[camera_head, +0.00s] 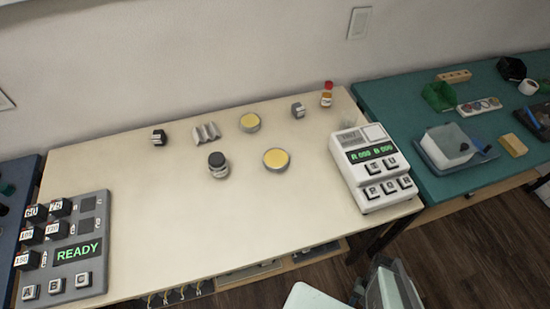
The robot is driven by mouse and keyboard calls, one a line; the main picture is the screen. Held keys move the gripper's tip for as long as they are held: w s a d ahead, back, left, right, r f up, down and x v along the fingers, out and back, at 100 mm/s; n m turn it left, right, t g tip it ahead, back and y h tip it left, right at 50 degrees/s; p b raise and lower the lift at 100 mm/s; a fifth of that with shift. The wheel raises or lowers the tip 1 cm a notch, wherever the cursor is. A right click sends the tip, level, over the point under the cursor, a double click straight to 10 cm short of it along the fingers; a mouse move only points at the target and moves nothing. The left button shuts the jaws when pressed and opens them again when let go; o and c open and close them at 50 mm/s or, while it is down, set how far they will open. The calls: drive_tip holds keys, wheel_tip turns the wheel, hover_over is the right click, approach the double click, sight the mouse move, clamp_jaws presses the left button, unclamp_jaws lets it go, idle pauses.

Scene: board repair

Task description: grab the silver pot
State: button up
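A small silver pot with a dark top (218,165) stands upright near the middle of the cream table (150,245). Two low, round, silver-rimmed tins with yellow tops are close by, one to its right (276,160) and one behind it (250,122). The pot stands apart from both, with nothing covering it. My gripper is not visible in this view.
A grey panel reading READY (78,250) fills the left end. A white keyed device (372,165) stands at the right end. A dark block (159,137), ridged grey piece (206,133), small grey block (298,110) and red-capped bottle (327,94) lie behind. The front middle is clear.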

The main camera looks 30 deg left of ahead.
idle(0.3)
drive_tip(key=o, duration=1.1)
